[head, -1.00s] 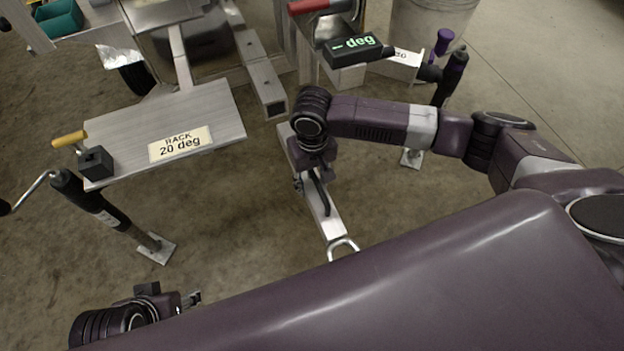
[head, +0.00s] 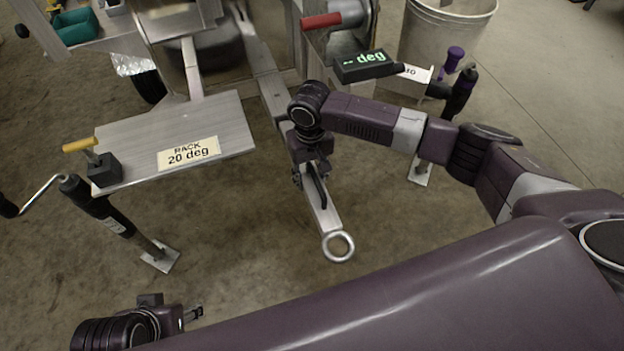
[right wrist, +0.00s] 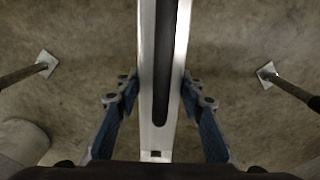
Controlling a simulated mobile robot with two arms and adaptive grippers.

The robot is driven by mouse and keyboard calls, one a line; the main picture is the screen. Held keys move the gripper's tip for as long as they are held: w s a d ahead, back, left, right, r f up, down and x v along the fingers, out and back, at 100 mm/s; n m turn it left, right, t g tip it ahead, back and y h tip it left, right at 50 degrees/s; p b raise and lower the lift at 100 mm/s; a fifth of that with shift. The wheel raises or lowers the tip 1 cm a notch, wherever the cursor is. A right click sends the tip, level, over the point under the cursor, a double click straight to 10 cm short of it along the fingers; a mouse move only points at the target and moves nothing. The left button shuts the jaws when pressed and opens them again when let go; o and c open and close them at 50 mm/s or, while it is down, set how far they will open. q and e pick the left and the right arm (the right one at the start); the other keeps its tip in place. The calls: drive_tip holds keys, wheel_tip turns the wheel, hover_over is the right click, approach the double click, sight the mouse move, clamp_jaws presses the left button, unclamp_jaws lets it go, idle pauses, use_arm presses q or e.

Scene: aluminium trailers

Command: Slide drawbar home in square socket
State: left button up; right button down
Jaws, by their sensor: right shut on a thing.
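The drawbar (head: 326,214) is a pale aluminium bar with a dark slot along it and a ring (head: 338,246) at its near end. My right gripper (head: 311,178) is shut on its middle. In the right wrist view, the blue-sided fingers (right wrist: 157,92) press on both sides of the bar (right wrist: 146,70). The bar's far end lies in line with the square socket tube (head: 272,88) under the trailer. They appear to meet, but my arm partly hides the join, so I cannot tell the depth. My left gripper (head: 191,314) is low at left, empty, its opening unclear.
A plate labelled "RACK 20 deg" (head: 215,125) stands left of the drawbar. Stabiliser legs stand on foot pads at left (head: 160,256) and right (head: 420,172). An angle display (head: 366,65) and a grey bin (head: 440,35) are at the back right. Floor around the ring is clear.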

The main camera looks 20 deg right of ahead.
use_arm(q)
drive_tip(key=shift+r+p, duration=0.8)
use_arm(e)
drive_tip(key=shift+w+r, duration=0.1)
drive_tip(key=shift+r, duration=0.1)
idle(0.9)
use_arm(q)
drive_tip(key=shift+w+f, duration=0.1)
drive_tip(key=shift+f, duration=0.5)
drive_tip(key=shift+f+p, duration=0.1)
drive_tip(key=shift+p, duration=0.2)
drive_tip(key=shift+p+x, duration=0.35)
drive_tip(key=shift+x, duration=0.7)
drive_tip(key=shift+w+d, duration=0.15)
drive_tip(key=shift+w, duration=0.05)
drive_tip(key=shift+s+f, duration=0.1)
drive_tip(key=shift+f, duration=0.55)
